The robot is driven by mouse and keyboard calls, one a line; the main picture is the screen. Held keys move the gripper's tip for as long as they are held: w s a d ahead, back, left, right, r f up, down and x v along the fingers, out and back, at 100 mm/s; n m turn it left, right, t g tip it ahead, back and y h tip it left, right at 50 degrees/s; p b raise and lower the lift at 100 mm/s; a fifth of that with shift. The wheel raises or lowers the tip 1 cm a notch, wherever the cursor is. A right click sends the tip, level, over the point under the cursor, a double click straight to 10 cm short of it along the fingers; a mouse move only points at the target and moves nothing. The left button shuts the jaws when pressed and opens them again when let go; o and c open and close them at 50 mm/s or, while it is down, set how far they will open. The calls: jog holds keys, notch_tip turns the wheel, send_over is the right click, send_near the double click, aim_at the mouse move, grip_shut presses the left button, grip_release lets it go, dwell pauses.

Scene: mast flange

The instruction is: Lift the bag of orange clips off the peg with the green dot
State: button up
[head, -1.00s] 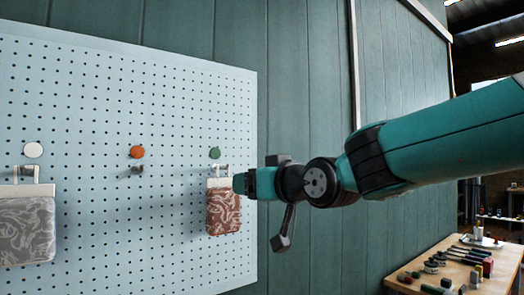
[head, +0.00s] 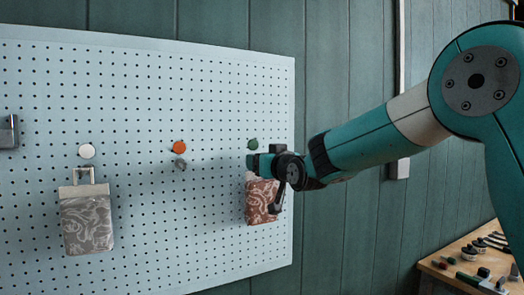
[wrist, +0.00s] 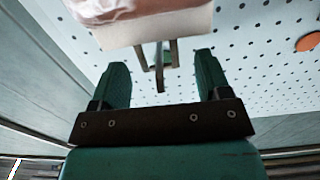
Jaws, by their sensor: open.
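The bag of orange clips (head: 262,207), reddish with pale swirls and a white top strip, hangs on the pegboard below the green dot (head: 253,144). My gripper (head: 252,163) is in front of its upper end and hides the peg and part of the strip in the head view. In the wrist view my gripper (wrist: 160,75) is open and empty, one finger on each side. The bag's pale strip (wrist: 165,35) is at the top of that view, and the metal peg and hanger (wrist: 159,68) show between the fingers. Contact cannot be told.
A grey swirled bag (head: 87,222) hangs below a white dot (head: 86,151) at the left. The peg (head: 180,163) under the orange dot (head: 179,147) is bare. A wooden bench (head: 452,266) with tools stands at lower right. The pegboard (head: 170,230) is clear between the bags.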

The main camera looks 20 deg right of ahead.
jog(key=shift+w+a+p, duration=0.25)
jog(key=shift+w+p, duration=0.05)
jog(key=shift+w, duration=0.75)
jog(key=c, duration=1.1)
jog(key=shift+o, duration=0.2)
jog(key=shift+r, duration=0.1)
jog(key=shift+r, duration=0.75)
jog(key=shift+s+d+f+b, duration=0.1)
jog(key=shift+s+d+b, duration=0.05)
jog(key=shift+s+b, duration=0.45)
jog(key=shift+s+d+f+b, duration=0.15)
jog(key=shift+s+b, duration=0.2)
jog(key=shift+s, duration=0.45)
jog(key=shift+s+d+r+b, duration=0.15)
jog(key=shift+s+b, duration=0.4)
jog(key=shift+s, duration=0.3)
jog(key=shift+s+d+b, duration=0.2)
jog(key=shift+s+b, duration=0.3)
jog(key=shift+s, duration=0.35)
jog(key=shift+s+d+r+b, duration=0.15)
jog(key=shift+s+b, duration=0.4)
jog(key=shift+s, duration=0.3)
jog(key=shift+f, duration=0.1)
